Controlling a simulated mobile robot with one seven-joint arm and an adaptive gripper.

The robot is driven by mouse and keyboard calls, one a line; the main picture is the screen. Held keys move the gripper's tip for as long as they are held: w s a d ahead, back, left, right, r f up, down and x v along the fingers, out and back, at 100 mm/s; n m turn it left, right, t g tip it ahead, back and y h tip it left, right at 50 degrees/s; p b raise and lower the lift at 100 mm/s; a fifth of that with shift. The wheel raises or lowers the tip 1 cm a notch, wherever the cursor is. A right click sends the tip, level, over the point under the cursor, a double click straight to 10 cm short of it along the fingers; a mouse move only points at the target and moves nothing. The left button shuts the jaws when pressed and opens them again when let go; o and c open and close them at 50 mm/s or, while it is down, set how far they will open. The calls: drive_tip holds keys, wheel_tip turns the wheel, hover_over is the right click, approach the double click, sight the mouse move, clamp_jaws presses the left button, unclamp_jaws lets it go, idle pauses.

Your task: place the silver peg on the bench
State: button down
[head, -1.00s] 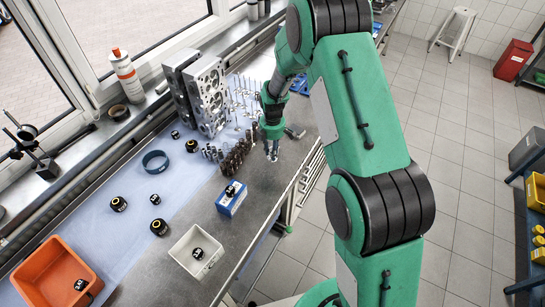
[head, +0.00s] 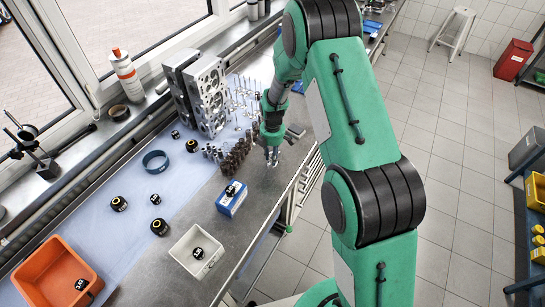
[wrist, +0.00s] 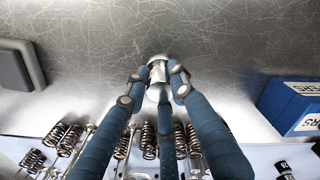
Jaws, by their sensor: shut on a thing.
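My gripper (head: 272,155) is over the bare metal part of the bench (head: 262,210), right of the row of springs. In the wrist view its blue-padded fingers (wrist: 157,92) are shut around a short silver peg (wrist: 158,70). The peg's end points at the scratched metal bench top (wrist: 235,45). The peg is close to the surface; I cannot tell whether it touches. In the head view the peg is too small to make out clearly between the fingertips.
Several valve springs (wrist: 62,134) stand beside the gripper. A blue box (head: 231,199) and a white bin (head: 184,262) are nearer the camera. A grey block (wrist: 22,68) lies on the other side. Metal cylinder heads (head: 207,92) stand at the window. The metal between is clear.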

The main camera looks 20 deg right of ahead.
drive_tip(key=shift+f, duration=0.15)
drive_tip(key=c, duration=1.5)
unclamp_jaws()
drive_tip(key=shift+o, duration=0.2)
wheel_tip(320, 180, up, 12)
drive_tip(key=shift+r, duration=0.2)
